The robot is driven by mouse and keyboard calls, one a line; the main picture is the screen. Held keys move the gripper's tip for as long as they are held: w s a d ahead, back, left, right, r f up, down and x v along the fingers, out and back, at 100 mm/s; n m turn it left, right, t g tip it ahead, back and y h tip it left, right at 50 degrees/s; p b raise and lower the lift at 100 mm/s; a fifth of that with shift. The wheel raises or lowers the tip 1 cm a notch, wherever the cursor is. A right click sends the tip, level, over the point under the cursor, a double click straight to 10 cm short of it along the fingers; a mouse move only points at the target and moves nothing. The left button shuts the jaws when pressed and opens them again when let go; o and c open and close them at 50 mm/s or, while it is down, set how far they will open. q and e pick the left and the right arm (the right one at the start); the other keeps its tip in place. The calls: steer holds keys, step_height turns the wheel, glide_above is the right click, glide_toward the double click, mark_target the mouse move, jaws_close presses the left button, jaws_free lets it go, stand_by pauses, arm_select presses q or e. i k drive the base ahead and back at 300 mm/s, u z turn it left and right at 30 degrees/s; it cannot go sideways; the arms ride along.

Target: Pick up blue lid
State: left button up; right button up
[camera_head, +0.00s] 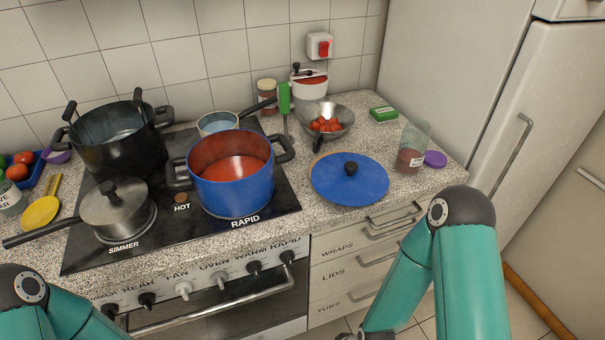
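The blue lid (349,188) is a round, flat disc with a black knob (351,169) at its middle. It lies on the speckled counter to the right of the stove, knob upward. A blue pot (236,190) with black handles stands uncovered on the stove, with red sauce inside. My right arm comes in from the lower right, in front of the counter; only a dark part shows at the bottom edge, and its fingers cannot be made out. My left arm shows at the lower left corner, and its gripper is outside the picture.
A steel saucepan (115,208) and a large black pot (116,141) stand on the stove. Counter in front is narrow.

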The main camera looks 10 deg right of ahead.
mark_target(344, 179)
steer(key=z, duration=0.7)
steer(key=i, duration=0.15)
steer(key=u, duration=2.4)
steer(key=k, duration=1.45)
steer(key=z, duration=0.95)
steer(key=i, duration=1.05)
steer(key=z, duration=0.05)
